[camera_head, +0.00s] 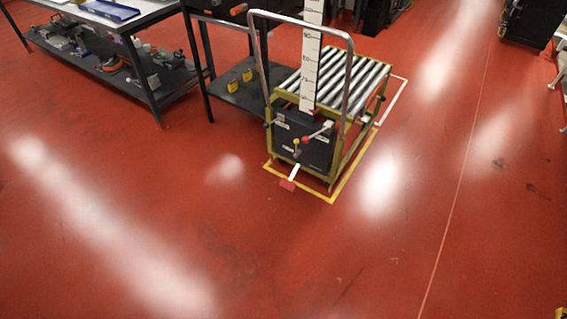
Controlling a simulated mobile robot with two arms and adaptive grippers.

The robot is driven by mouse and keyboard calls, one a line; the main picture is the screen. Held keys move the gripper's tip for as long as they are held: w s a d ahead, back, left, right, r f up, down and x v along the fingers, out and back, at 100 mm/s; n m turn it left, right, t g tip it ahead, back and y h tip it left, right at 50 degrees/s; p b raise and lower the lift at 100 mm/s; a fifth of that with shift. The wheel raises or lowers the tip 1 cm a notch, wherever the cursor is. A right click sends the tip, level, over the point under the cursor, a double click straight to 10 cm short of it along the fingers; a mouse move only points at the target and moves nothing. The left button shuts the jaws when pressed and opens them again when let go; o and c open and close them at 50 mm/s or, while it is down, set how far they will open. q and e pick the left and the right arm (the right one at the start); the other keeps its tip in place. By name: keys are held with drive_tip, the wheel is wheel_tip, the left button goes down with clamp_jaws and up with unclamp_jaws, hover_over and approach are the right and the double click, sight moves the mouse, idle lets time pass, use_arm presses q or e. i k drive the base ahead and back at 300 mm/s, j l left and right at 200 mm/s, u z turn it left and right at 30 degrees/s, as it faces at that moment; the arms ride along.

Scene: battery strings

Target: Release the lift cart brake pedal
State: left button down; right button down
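The lift cart (383,98) stands at the upper middle of the head view, with a yellow frame, a roller top and a tall grey push handle (349,75). Its dark front panel (313,153) carries small levers, one with a red knob (306,140) and one with a yellow knob (296,142). The brake pedal (288,185) is a red pad on a white bar, low at the cart's front, sticking out over the floor. Whether it is pressed down is too small to tell. Neither of my grippers shows in the view.
Yellow and white floor lines (345,181) surround the cart. A workbench with a loaded lower shelf (110,66) stands at the upper left. A dark shelf (240,95) with yellow items is close to the cart's left side. The red floor (250,260) in front is clear.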

sight(288, 183)
drive_tip(key=i+l+u, duration=0.2)
drive_tip(key=i+l, duration=0.25)
drive_tip(key=i, duration=0.2)
drive_tip(key=i+l+u, duration=0.25)
drive_tip(key=i+l, duration=0.3)
drive_tip(key=i, duration=0.05)
